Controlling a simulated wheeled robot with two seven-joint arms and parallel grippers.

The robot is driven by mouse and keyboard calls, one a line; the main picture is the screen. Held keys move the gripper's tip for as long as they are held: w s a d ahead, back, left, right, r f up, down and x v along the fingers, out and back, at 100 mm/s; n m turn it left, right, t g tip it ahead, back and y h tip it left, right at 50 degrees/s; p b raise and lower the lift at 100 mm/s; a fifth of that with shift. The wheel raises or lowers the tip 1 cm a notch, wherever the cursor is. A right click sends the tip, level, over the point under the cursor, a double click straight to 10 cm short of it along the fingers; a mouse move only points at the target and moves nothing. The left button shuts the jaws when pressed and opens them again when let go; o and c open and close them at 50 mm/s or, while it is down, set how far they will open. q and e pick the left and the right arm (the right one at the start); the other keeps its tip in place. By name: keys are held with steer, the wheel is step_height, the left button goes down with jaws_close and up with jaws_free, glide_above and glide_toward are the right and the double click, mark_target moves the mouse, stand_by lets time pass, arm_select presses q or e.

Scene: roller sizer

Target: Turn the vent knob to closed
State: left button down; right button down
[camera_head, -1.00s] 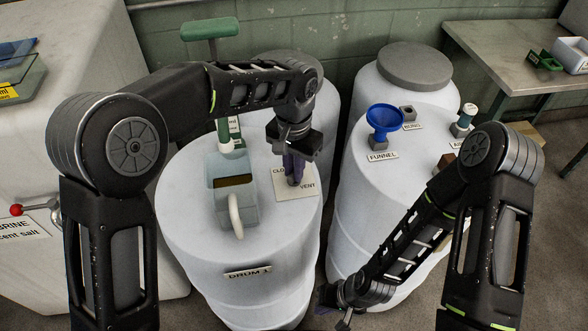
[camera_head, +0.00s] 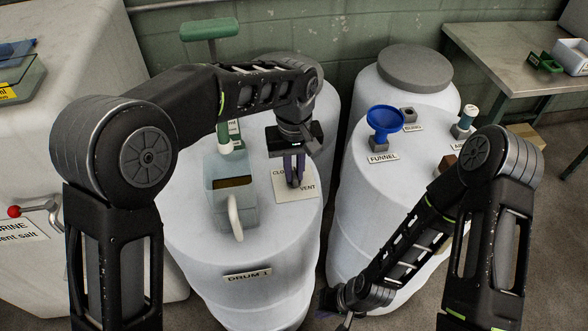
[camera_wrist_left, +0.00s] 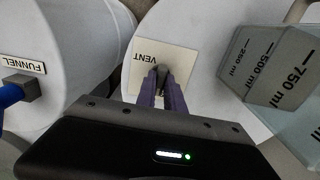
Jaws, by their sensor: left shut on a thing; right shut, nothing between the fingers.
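The vent knob (camera_wrist_left: 161,72) is a small dark grey knob on a cream label plate (camera_head: 283,193) on top of the left drum. The plate reads "VENT", with the start of another word partly hidden on its left in the head view. My left gripper (camera_head: 295,184) points down over the plate, its purple fingers shut on the knob. In the left wrist view its fingers (camera_wrist_left: 162,92) sit on both sides of the knob. My right gripper (camera_head: 345,322) is low between the drums near the bottom edge, shut and empty, and only partly visible.
A grey measuring jug (camera_head: 228,205) stands on the left drum beside the plate, near the green-handled pump (camera_head: 209,30). The right drum (camera_head: 346,190) carries a blue funnel (camera_head: 386,118) and a bung (camera_head: 408,115). A metal table (camera_head: 500,45) stands at the back right.

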mark_target(294, 173)
stand_by(0.4)
arm_select(q)
steer(key=c, duration=1.4)
jaws_free()
steer(key=shift+c, duration=0.2)
step_height(294, 173, up, 8)
steer(key=shift+f, duration=0.1)
